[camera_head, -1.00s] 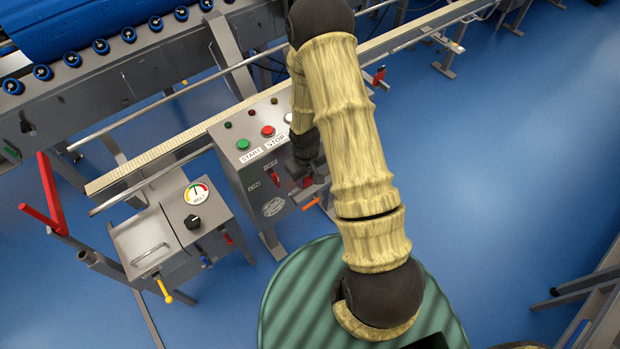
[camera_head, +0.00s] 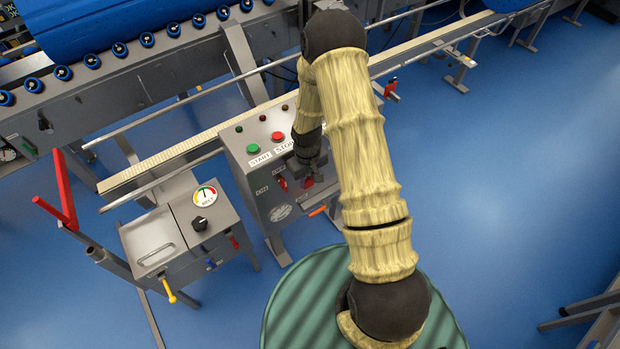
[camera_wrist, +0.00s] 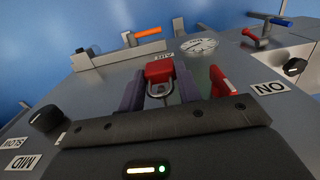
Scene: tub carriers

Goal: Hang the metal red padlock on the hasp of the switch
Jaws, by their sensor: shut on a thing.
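The red padlock (camera_wrist: 160,70) with its metal shackle (camera_wrist: 160,89) sits between the fingers of my gripper (camera_wrist: 160,92) in the wrist view. My gripper is shut on it, in front of the grey panel. In the head view the lever (camera_head: 282,184) shows left of my gripper (camera_head: 309,174), on the front of the control box. I cannot make out the hasp, nor whether the shackle touches it.
The control box (camera_head: 245,165) carries a green START button (camera_head: 253,149) and a red STOP button (camera_head: 278,137). An orange-handled part (camera_head: 318,210) is at its lower edge. A gauge box (camera_head: 190,235) stands to the left. Open blue floor (camera_head: 500,180) lies right.

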